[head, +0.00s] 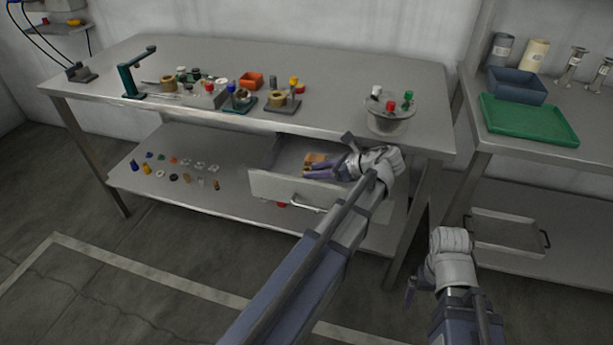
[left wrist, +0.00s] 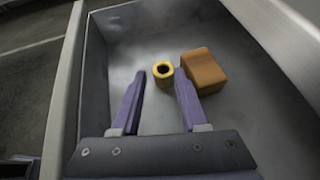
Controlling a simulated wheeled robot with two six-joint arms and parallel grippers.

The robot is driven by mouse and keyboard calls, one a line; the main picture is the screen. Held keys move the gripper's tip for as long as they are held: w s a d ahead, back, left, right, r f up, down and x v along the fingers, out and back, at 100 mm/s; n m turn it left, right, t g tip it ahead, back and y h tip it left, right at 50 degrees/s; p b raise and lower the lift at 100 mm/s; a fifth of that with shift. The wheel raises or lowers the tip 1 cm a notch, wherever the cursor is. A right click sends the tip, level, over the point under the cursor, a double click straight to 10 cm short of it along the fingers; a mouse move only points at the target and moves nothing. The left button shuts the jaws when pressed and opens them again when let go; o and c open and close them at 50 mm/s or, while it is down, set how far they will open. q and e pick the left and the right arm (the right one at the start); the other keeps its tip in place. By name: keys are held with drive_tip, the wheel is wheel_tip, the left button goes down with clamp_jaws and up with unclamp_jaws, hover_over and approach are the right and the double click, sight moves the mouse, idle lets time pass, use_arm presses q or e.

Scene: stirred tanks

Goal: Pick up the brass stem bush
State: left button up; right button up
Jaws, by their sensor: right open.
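The brass stem bush (left wrist: 163,73), a short yellow ring with a dark bore, stands in the open drawer (head: 290,188) in the left wrist view. My left gripper (left wrist: 159,77) is open, its purple fingers reaching into the drawer. The bush shows between the fingertips, closer to the right finger; whether they touch cannot be told. In the head view my left gripper (head: 308,170) is over the drawer, and I cannot make out the bush there. My right gripper (head: 411,287) is open and empty, low in front of the bench's right end.
An orange-brown block (left wrist: 204,70) lies just right of the bush, close to the right finger. The drawer walls surround the gripper. The bench top (head: 330,95) above holds several small parts and a round flange (head: 390,118). More small parts lie on the lower shelf (head: 235,205).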

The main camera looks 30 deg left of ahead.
sight(304, 171)
use_arm(q)
drive_tip(key=b+x, duration=0.1)
drive_tip(key=x, duration=0.3)
drive_tip(key=shift+d+r, duration=0.1)
clamp_jaws()
